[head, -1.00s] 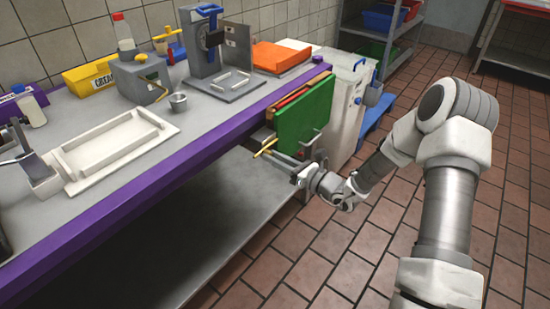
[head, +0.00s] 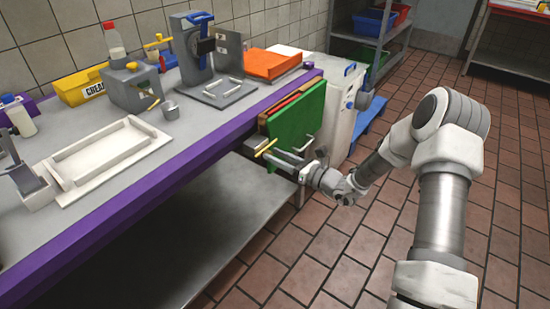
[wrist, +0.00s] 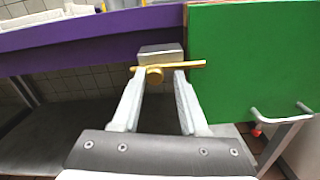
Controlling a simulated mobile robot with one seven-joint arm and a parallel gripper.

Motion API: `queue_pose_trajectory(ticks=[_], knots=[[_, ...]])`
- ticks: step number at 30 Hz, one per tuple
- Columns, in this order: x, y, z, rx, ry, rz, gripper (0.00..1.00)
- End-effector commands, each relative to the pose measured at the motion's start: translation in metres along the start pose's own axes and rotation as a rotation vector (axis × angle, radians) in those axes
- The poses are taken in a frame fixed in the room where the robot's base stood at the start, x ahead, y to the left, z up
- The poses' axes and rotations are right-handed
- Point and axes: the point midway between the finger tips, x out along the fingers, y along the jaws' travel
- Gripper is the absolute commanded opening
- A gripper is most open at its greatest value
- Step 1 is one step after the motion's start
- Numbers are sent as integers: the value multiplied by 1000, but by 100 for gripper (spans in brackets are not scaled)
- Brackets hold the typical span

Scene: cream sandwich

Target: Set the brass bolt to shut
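The brass bolt (wrist: 155,74) is a yellow bar with a round knob, on a grey block (wrist: 161,52) under the purple table edge. In the wrist view the bar lies nearly level, and its right end crosses the edge of the green panel (wrist: 250,65). The bolt (head: 266,147) also shows in the head view, left of the green panel (head: 298,122). My gripper (wrist: 160,76) is open, with its fingertips on either side of the knob, close to the bar. I cannot tell whether they touch it. In the head view my gripper (head: 283,160) points left at the bolt.
The steel counter with a purple edge (head: 190,151) holds a white tray (head: 75,190), a yellow bin (head: 82,87) and a grey press (head: 195,50). The tiled floor (head: 420,90) beyond is mostly clear.

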Motion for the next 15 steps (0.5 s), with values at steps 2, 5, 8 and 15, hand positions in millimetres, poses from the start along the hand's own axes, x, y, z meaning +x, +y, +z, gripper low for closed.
queue_pose_trajectory(ticks=[2,5,8,15], knots=[[0,0,0,0,0,0,57],[0,1,0,0,0,2,57],[0,1,0,0,0,3,57],[-12,1,0,1,2,2,57]])
